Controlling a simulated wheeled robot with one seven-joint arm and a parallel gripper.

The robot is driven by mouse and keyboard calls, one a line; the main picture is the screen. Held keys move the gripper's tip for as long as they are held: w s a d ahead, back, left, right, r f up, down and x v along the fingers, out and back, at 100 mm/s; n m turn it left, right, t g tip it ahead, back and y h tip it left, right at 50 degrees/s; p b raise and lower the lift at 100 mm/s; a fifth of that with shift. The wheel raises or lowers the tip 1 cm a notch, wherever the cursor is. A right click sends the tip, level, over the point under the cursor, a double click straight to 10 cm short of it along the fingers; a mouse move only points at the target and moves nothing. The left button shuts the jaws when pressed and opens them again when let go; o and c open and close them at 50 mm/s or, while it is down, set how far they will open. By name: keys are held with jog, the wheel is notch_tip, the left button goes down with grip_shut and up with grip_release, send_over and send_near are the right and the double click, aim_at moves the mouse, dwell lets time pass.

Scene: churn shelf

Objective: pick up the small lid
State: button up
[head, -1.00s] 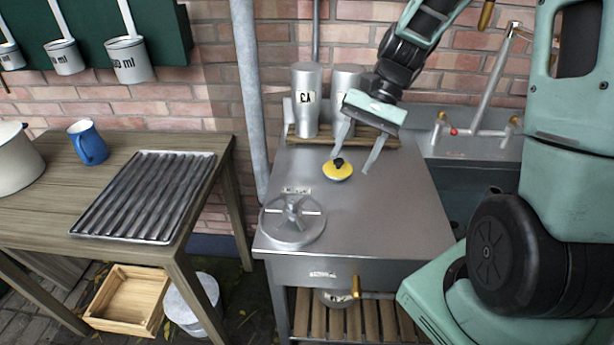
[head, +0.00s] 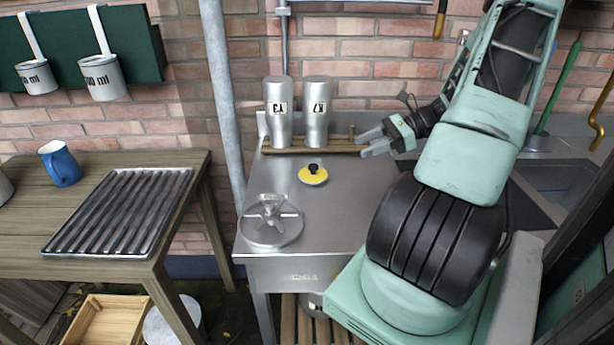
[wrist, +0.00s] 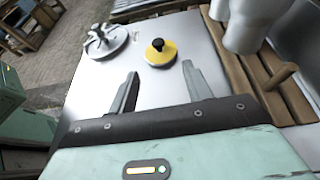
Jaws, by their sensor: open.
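The small lid (head: 313,175) is a yellow disc with a black knob, lying flat on the steel counter (head: 345,215). In the wrist view the small lid (wrist: 161,53) lies beyond my fingertips, apart from them and nearer the right finger. My gripper (head: 366,143) is open and empty, to the right of the lid and a little toward the back in the head view. Both fingers of my gripper (wrist: 160,82) show in the wrist view with nothing between them.
A large grey lid (head: 270,222) with a handle lies at the counter's front left. Two steel canisters (head: 278,112) (head: 317,112) stand on a wooden slat rack (head: 345,147) behind. A sink (head: 560,180) is at right, a table with a ridged tray (head: 120,212) at left.

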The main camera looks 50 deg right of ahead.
aim_at(316, 165)
jog(key=x, duration=1)
jog(key=shift+p, duration=0.3)
jog(key=shift+s+a+p+x, duration=0.1)
jog(key=shift+p+x, duration=0.05)
jog(key=shift+x, duration=1.15)
jog(key=shift+s+a+p+x, duration=0.1)
jog(key=shift+p+x, duration=0.05)
jog(key=shift+x, duration=1.2)
jog(key=c, duration=1.1)
